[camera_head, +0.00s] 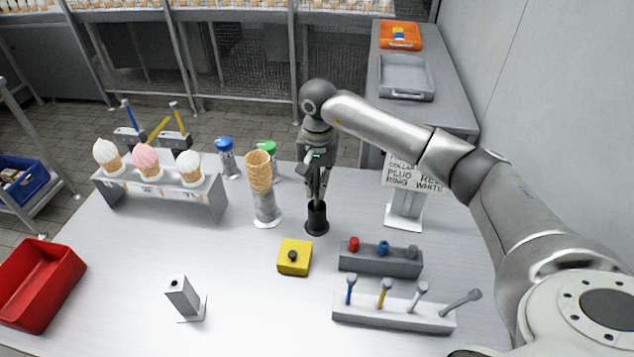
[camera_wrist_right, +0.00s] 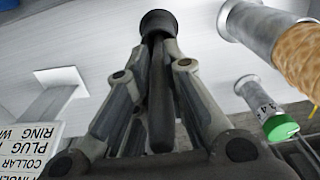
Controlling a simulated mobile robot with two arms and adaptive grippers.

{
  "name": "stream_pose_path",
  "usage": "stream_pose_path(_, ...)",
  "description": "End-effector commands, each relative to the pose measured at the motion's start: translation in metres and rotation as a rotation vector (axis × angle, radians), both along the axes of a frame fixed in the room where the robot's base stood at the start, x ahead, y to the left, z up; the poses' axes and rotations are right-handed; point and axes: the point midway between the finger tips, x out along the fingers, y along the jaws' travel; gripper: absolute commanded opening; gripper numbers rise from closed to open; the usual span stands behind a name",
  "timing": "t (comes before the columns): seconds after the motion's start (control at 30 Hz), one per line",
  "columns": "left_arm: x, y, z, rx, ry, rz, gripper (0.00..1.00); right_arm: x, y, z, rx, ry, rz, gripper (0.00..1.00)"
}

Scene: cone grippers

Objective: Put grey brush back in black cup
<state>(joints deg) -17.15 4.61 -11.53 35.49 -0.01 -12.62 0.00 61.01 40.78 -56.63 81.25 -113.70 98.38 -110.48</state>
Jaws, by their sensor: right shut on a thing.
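The black cup (camera_head: 317,221) stands upright near the middle of the white table. My right gripper (camera_head: 316,194) points down directly above it, its fingertips close to the rim. In the right wrist view, the right gripper (camera_wrist_right: 158,48) is shut on the dark grey brush (camera_wrist_right: 160,100), whose handle runs between the fingers. The brush's far end meets the mouth of the black cup (camera_wrist_right: 158,22); how deep it sits is hidden by the fingers and rim. My left gripper is not in view.
A cone stack (camera_head: 259,172) on a metal stand is close left of the cup. A sign (camera_head: 411,178) stands right. A yellow block (camera_head: 294,257), a grey peg block (camera_head: 380,262) and a white tool rack (camera_head: 392,314) are in front. A red bin (camera_head: 40,285) is far left.

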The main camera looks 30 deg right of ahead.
Motion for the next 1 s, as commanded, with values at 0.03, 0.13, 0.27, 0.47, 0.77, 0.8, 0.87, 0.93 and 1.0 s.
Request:
stream_pose_path(0.03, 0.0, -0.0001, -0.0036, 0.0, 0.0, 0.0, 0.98, 0.0001, -0.0003, -0.0038, 0.0, 0.0, -0.001, 0.0)
stream_pose_path(0.13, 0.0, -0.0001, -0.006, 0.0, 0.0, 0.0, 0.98, 0.0, -0.0003, -0.0068, 0.0, 0.0, -0.001, 0.0)
stream_pose_path(0.27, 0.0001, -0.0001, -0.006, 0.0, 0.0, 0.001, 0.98, 0.0, -0.0002, -0.0071, 0.0, 0.0, -0.001, 0.0)
stream_pose_path(0.47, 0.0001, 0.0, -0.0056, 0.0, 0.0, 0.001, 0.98, 0.0001, -0.0001, -0.0067, 0.0, 0.0, 0.0, 0.17)
stream_pose_path(0.77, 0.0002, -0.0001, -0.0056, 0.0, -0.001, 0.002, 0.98, 0.0, 0.0, -0.0068, 0.0, 0.0, 0.0, 0.37)
stream_pose_path(0.8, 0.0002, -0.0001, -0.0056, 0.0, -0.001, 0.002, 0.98, -0.0001, 0.0, -0.0068, 0.0, 0.0, 0.0, 0.37)
stream_pose_path(0.87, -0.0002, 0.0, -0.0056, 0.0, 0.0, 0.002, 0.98, -0.0001, 0.0, -0.0069, 0.0, 0.0, 0.0, 0.37)
stream_pose_path(0.93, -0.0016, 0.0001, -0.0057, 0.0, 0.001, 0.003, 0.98, 0.0001, 0.0, -0.0057, 0.0, 0.0, 0.0, 0.37)
stream_pose_path(1.0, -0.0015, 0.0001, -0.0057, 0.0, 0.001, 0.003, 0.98, 0.0006, -0.0001, -0.0012, 0.001, -0.002, 0.0, 0.37)
